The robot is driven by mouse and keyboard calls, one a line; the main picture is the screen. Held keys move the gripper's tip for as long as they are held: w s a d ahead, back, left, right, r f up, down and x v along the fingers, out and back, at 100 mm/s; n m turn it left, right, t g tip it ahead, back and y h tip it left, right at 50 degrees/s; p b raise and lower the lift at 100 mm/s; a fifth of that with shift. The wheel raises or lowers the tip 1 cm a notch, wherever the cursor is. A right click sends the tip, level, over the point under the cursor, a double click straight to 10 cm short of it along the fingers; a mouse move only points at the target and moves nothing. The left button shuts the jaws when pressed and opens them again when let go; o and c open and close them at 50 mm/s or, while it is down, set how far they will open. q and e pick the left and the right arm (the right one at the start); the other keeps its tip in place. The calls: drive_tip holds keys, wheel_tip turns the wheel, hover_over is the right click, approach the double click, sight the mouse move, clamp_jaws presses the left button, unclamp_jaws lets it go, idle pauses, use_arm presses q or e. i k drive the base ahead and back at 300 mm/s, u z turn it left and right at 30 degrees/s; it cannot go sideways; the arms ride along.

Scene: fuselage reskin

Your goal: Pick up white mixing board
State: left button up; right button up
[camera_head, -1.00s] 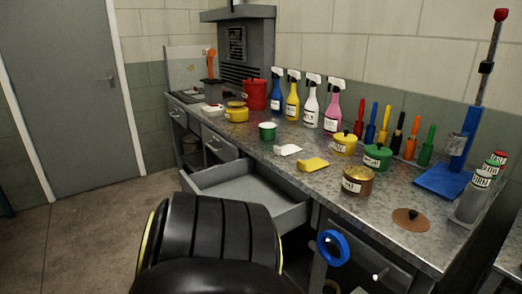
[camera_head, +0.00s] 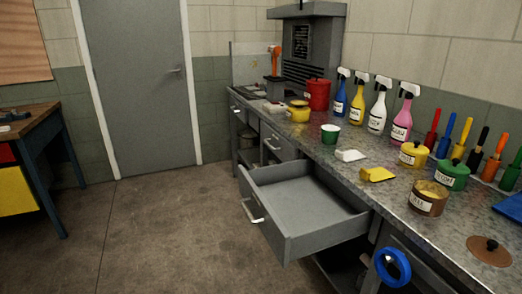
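No clear mixing board can be singled out. A small white flat piece (camera_head: 350,155) lies on the grey workbench (camera_head: 410,200) beside a similar yellow piece (camera_head: 377,174). Another small whitish flat item (camera_head: 274,107) lies farther back on the bench, near the yellow pot. A larger pale panel (camera_head: 250,68) stands upright at the bench's far end. I cannot tell which of these is the white mixing board. Neither of my grippers is in view.
An open, empty-looking drawer (camera_head: 300,200) juts out from the bench. Spray bottles (camera_head: 378,108), tins, a green cup (camera_head: 330,134) and coloured-handled tools crowd the top. A blue ring (camera_head: 392,267) hangs at the front. The floor (camera_head: 160,230) is clear; another table stands left.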

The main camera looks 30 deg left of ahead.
sight(350, 156)
drive_tip(key=u, duration=0.85)
drive_tip(key=i, duration=0.45)
